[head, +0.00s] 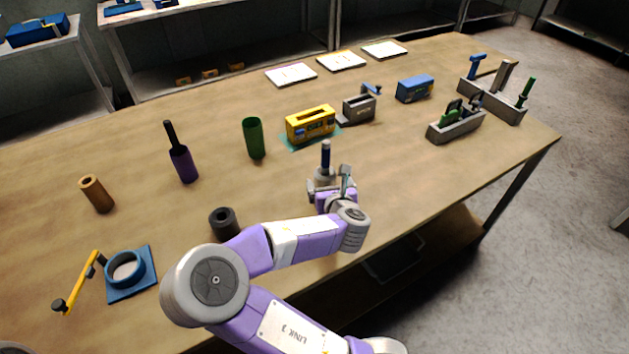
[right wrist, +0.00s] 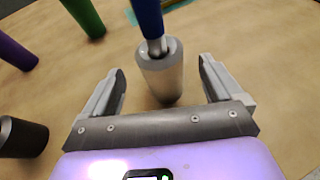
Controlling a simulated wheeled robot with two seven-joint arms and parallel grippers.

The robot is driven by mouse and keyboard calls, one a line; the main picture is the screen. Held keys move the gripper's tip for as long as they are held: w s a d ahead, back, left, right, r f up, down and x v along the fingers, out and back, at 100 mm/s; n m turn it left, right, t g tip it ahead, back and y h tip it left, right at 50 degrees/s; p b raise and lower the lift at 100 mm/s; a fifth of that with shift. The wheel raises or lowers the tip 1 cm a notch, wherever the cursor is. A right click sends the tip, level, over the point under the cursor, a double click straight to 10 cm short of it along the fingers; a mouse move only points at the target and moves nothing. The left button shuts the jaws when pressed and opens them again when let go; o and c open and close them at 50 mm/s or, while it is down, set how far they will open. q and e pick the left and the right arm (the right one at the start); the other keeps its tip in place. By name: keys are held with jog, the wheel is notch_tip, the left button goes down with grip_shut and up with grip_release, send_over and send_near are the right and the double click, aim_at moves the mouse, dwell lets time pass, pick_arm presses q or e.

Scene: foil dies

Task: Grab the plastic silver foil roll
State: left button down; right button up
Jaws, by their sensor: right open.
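The silver roll (head: 323,175) stands upright on the wooden table (head: 400,160), with a dark blue handle (head: 326,154) rising from its top. It also shows in the right wrist view as a pale silver cylinder (right wrist: 163,82) with a blue handle (right wrist: 148,18). My right gripper (head: 330,184) is open at the roll. In the right wrist view its two fingers (right wrist: 162,72) stand to the left and right of the roll, with a gap on each side. The roll's lower part is partly hidden by the gripper in the head view. My left gripper is not in view.
A green cylinder (head: 254,140), a purple bottle-like tool (head: 183,164) and a dark cylinder (head: 224,224) stand left of the roll. A yellow box (head: 310,125) and a grey cranked device (head: 359,109) stand behind it. The table right of the gripper is clear.

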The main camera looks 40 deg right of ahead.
aim_at(326, 178)
jog(key=shift+b+x, duration=0.35)
jog(key=shift+x, duration=0.4)
jog(key=b+x, duration=0.1)
jog(key=x, duration=0.3)
jog(key=shift+w, duration=0.1)
jog(key=shift+c, duration=0.4)
